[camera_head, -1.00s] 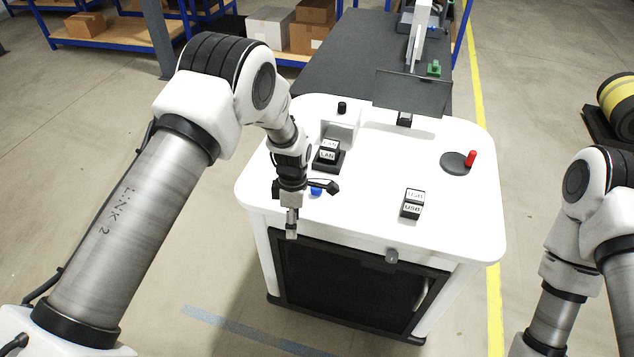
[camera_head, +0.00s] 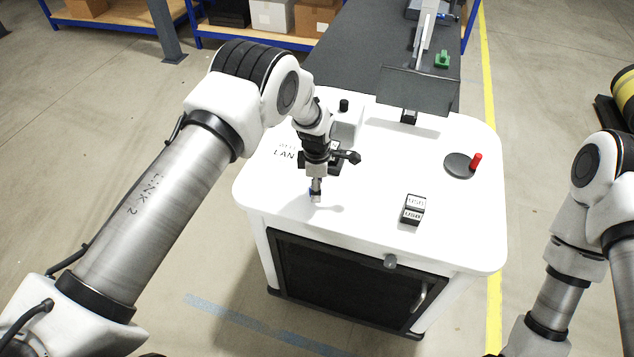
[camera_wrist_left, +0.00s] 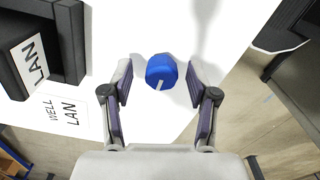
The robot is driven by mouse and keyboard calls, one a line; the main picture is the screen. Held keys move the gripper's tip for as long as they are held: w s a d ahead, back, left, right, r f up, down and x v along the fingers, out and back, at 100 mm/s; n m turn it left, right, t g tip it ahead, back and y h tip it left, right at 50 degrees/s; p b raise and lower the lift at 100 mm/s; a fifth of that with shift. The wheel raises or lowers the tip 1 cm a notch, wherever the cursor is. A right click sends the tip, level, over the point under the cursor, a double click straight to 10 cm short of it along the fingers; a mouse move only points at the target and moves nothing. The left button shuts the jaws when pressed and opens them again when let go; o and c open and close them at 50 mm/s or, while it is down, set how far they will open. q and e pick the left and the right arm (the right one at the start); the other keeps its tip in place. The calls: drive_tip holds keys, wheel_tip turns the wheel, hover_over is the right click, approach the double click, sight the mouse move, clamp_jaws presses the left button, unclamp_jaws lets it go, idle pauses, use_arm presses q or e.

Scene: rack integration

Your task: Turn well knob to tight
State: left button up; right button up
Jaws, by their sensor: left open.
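The well knob is a blue faceted knob (camera_wrist_left: 161,70) with a white mark line on it. In the left wrist view it stands on the white cabinet top, between and slightly beyond the fingertips of my left gripper (camera_wrist_left: 158,84). The fingers are spread on both sides of the knob, with a gap to each. In the head view the left gripper (camera_head: 315,196) points down at the cabinet top and hides most of the knob. A printed "WELL LAN" label (camera_wrist_left: 63,115) lies beside the knob. Only my right arm shows; its gripper is out of view.
A black LAN block (camera_wrist_left: 30,62) stands close to the left gripper. On the white cabinet top (camera_head: 350,205) are a USB block (camera_head: 413,210), a black disc with a red handle (camera_head: 462,165) and a dark tilted screen (camera_head: 416,90). The top's middle is clear.

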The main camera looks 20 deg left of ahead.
use_arm(q)
drive_tip(key=shift+s, duration=0.1)
clamp_jaws()
